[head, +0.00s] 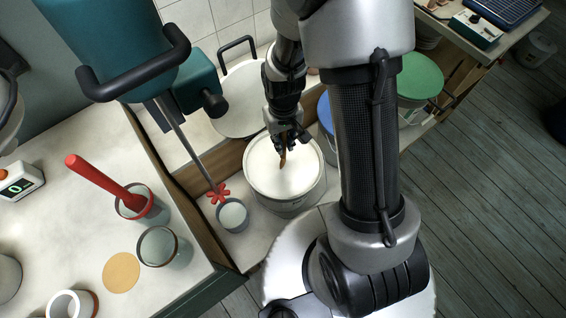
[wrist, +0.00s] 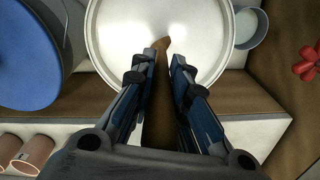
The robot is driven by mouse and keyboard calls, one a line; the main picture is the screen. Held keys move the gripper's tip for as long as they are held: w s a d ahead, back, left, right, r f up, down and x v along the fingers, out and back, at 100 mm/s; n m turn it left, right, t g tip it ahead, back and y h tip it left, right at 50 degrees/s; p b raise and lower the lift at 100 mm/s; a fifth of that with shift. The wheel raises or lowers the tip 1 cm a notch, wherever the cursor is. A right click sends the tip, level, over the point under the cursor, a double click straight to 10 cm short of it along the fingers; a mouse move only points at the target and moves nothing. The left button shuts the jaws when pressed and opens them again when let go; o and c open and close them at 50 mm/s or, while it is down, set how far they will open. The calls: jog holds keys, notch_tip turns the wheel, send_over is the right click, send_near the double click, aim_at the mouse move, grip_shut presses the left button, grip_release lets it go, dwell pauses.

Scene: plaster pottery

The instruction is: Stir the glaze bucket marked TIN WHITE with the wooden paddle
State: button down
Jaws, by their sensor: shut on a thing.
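The bucket of white glaze (head: 262,183) stands open on the low shelf, and its white surface also fills the top of the wrist view (wrist: 120,40). No TIN WHITE marking is readable. My gripper (head: 287,143) is above the bucket, pointing down into it. It is shut on the brown wooden paddle (head: 283,160). In the wrist view the paddle (wrist: 158,110) runs between the fingers (wrist: 160,75), and its far end meets the white glaze. How deep it reaches is hidden.
A blue-lidded bucket (wrist: 28,60) stands beside the glaze bucket. A small cup (head: 232,216) sits on its other side, under the red mixer head (head: 218,194). A green-lidded bucket (head: 419,76) is to the right. The worktop (head: 60,225) holds several pots.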

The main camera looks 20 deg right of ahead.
dwell(0.4)
notch_tip(320, 180, up, 10)
jog(key=p, duration=0.8)
jog(key=shift+r, duration=0.15)
dwell(0.6)
notch_tip(320, 180, up, 10)
jog(key=p, duration=0.7)
jog(key=shift+p, duration=0.4)
jog(key=shift+f, duration=0.2)
